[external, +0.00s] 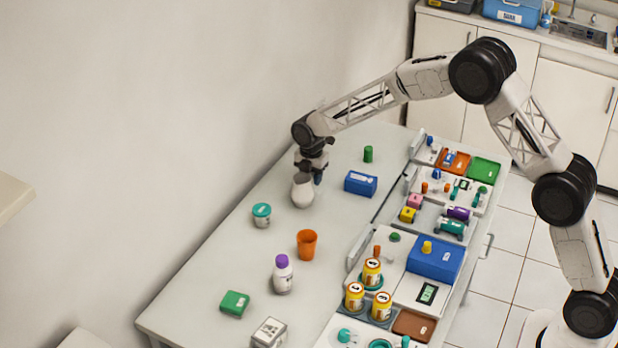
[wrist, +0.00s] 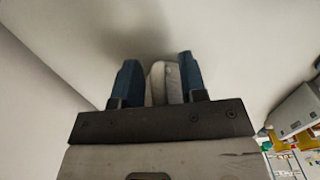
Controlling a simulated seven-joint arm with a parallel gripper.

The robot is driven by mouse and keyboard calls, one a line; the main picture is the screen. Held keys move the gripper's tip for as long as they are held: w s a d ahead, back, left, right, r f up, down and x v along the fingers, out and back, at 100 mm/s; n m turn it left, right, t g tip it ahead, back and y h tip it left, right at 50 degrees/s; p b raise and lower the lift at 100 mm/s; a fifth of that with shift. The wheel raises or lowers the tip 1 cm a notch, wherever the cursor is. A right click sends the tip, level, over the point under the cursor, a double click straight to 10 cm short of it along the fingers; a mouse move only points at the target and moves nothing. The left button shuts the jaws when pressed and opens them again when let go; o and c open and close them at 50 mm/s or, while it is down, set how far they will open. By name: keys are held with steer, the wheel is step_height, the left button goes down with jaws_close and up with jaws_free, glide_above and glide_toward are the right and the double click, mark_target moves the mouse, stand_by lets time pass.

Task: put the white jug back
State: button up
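The white jug (external: 302,191) is at the far left part of the long table, near the wall. My gripper (external: 311,172) points down at the top of the jug and overlaps it in the external view. In the wrist view, my gripper (wrist: 165,85) has its two blue fingers on either side of a pale part of the jug (wrist: 166,84). This part nearly fills the gap, close against the right finger. Whether the fingers press on it is unclear, and so is whether the jug touches the table.
A blue box (external: 361,183) and green cylinder (external: 368,154) stand right of the jug. A teal-lidded jar (external: 261,215), orange cup (external: 307,244) and purple-capped bottle (external: 282,274) stand nearer the front. Trays of small items line the right side. Bare tabletop (external: 215,262) lies at left.

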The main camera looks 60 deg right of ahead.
steer(key=shift+r, duration=0.1)
step_height(320, 180, up, 12)
steer(key=shift+r, duration=0.1)
stand_by(0.6)
stand_by(0.5)
steer(key=s+a+r+m, duration=0.35)
steer(key=s+r, duration=0.25)
steer(key=s, duration=0.4)
steer(key=s+a+r+m+t, duration=0.1)
steer(key=s+a+r+m, duration=0.2)
steer(key=s+a+r, duration=0.5)
steer(key=s+a+r+m, duration=0.25)
steer(key=s+r, duration=0.25)
steer(key=s, duration=0.8)
steer(key=s+a+f+m, duration=0.1)
steer(key=s+a+m, duration=0.1)
steer(key=s, duration=0.9)
steer(key=s+a+f+m+t, duration=0.1)
steer(key=s+m, duration=0.3)
steer(key=s, duration=0.7)
steer(key=s+a+f+m, duration=0.2)
steer(key=s+m, duration=0.1)
steer(key=s, duration=0.7)
steer(key=shift+s+a+t, duration=0.3)
steer(key=shift+s+a, duration=0.05)
steer(key=shift+s, duration=0.05)
